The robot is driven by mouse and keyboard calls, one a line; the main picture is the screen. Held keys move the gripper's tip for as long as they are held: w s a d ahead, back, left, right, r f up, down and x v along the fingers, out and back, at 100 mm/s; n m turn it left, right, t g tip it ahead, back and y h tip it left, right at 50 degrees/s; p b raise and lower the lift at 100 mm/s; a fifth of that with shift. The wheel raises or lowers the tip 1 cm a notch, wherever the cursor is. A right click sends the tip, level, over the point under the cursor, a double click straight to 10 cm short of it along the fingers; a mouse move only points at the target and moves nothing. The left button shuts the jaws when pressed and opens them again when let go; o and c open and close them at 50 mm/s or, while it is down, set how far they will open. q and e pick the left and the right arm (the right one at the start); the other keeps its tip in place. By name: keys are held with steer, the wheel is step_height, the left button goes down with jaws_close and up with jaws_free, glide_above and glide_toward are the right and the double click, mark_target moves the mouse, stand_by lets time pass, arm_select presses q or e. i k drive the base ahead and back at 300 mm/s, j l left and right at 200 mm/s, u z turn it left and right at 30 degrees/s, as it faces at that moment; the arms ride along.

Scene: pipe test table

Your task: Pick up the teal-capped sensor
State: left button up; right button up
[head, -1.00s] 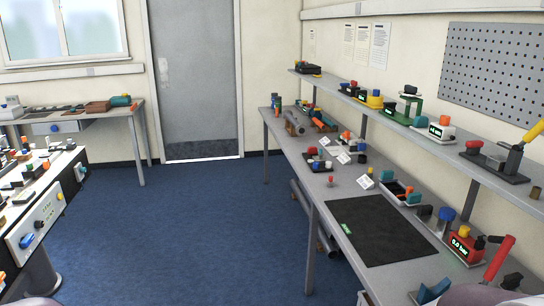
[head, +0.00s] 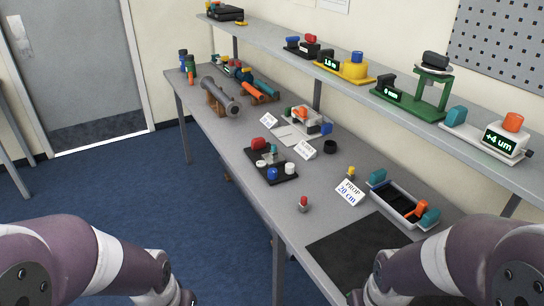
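A small teal-topped piece (head: 273,149) stands upright in a dark rack (head: 285,180) on the bench, among a red, a blue and two white-topped pieces. It looks like the teal-capped sensor, but it is too small to be sure. Other loose small sensors stand nearer: a red-capped one (head: 303,203) and a yellow-capped one (head: 350,172). My two arms enter at the lower left and lower right.
A tray (head: 402,207) with teal handles holds an orange-handled item. A "PROP 20 cm" card (head: 349,192) stands beside it. A black mat (head: 360,255) lies at the near end. A grey pipe (head: 219,95) rests on cradles farther back. A shelf (head: 350,88) with gauges overhangs the rear.

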mark_target(273, 153)
steer(key=i+j+z, duration=0.1)
steer(key=z, duration=1.1)
steer(key=i+j+z, duration=0.15)
steer(key=j+z, duration=1.1)
steer(key=j, duration=0.2)
steer(key=j+z, duration=0.45)
steer(key=k+j, duration=0.1)
steer(key=j, duration=0.35)
steer(key=k+j, duration=0.1)
steer(key=j, duration=0.35)
steer(key=k+j+z, duration=0.1)
steer(key=j, duration=0.35)
steer(key=k+j, duration=0.15)
steer(key=j, duration=0.25)
steer(key=k+j+z, duration=0.1)
steer(key=j, duration=0.35)
